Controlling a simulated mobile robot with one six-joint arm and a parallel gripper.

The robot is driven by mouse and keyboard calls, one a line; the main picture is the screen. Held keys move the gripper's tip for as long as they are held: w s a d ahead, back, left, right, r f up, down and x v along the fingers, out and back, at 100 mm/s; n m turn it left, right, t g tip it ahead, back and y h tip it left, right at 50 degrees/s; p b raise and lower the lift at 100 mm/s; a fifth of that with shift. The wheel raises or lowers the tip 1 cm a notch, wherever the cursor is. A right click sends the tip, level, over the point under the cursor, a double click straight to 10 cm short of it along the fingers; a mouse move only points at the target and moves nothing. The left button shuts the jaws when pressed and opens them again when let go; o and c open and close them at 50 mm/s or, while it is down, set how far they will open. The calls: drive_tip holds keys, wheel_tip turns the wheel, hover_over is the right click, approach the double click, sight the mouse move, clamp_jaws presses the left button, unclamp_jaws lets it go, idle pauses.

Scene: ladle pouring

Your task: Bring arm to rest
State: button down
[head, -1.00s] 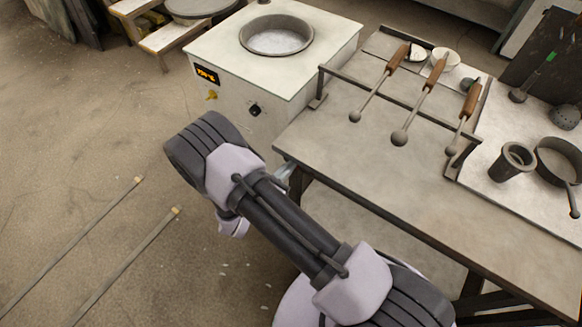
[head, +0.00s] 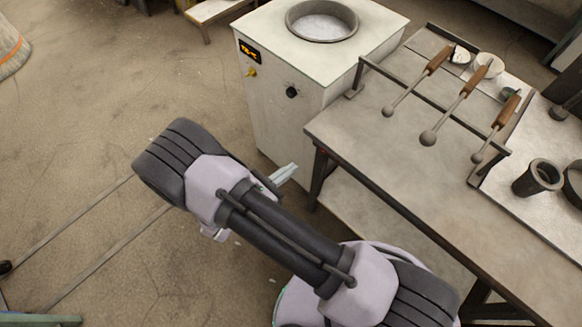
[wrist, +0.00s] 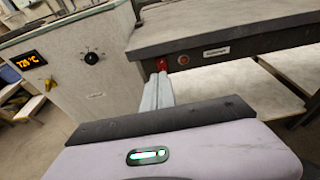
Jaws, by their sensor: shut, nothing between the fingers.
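My gripper (head: 285,174) shows as pale fingertips beyond my folded arm in the head view, low in front of the gap between furnace and workbench. In the wrist view its fingers (wrist: 158,92) lie together, shut and empty, pointing toward the bench's corner. Most of the gripper is hidden behind my arm in the head view. Several ladles with wooden handles, one of them a ladle (head: 453,106) with a round end, lie across the rack (head: 412,95) on the workbench (head: 400,150), apart from my gripper.
The white furnace (head: 290,110) with a round pot (head: 322,20) stands left of the workbench; its display also shows in the wrist view (wrist: 28,60). A dark cup (head: 538,178) stands on the bench's right. The floor (head: 100,110) at left is open.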

drive_tip(key=s+d+r+m+g+y, duration=0.1)
drive_tip(key=s+d+r+m+g, duration=0.1)
drive_tip(key=d+r+m+g, duration=0.45)
drive_tip(key=s+d+r+m+g+y, duration=0.15)
drive_tip(key=d+r+m+g, duration=0.25)
drive_tip(key=r+m, duration=0.55)
drive_tip(key=s+r+m+t+y, duration=0.2)
drive_tip(key=s+r+m+y, duration=0.3)
drive_tip(key=r+m, duration=0.2)
drive_tip(key=s+r+m+t+y, duration=0.3)
drive_tip(key=s+r+m+y, duration=0.2)
drive_tip(key=r+m, duration=0.3)
wheel_tip(320, 180, up, 3)
drive_tip(key=shift+s+a+r+t, duration=0.15)
drive_tip(key=shift+s+a+t, duration=0.25)
drive_tip(key=shift+s, duration=0.25)
drive_tip(key=shift+a+y, duration=0.1)
drive_tip(key=shift+y, duration=0.15)
